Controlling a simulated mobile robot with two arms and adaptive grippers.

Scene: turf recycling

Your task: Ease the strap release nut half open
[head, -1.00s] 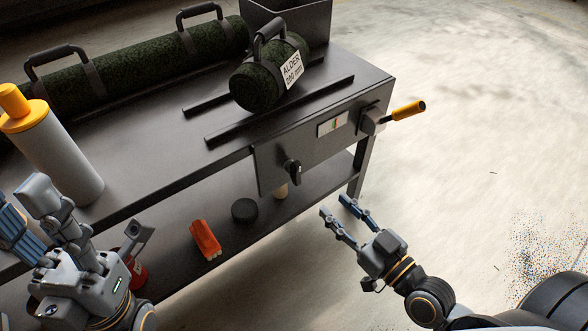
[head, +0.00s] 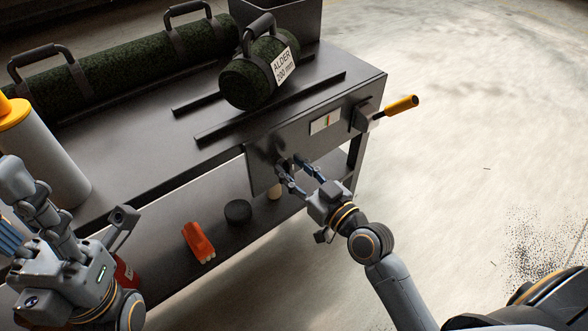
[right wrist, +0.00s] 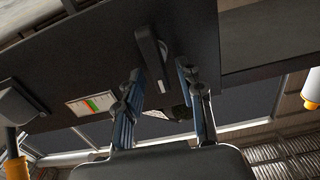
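The strap release nut appears to be the black bar-shaped knob (head: 281,161) on the bench's front panel (head: 262,172). My right gripper (head: 290,168) is open in front of it, its fingertips close to it and partly covering it in the head view. In the right wrist view the knob (right wrist: 150,52) stands out from the dark panel, between and slightly beyond the open fingers of the right gripper (right wrist: 160,72). I cannot tell if either finger touches it. My left gripper (head: 14,208) is open and empty at the left of the head view.
A green turf roll (head: 245,83) labelled ALDER 200 mm lies by two rails on the bench (head: 150,140). A yellow-handled lever (head: 400,106) and a gauge (head: 325,120) are right of the knob. An orange item (head: 199,242) and black puck (head: 238,212) lie on the lower shelf.

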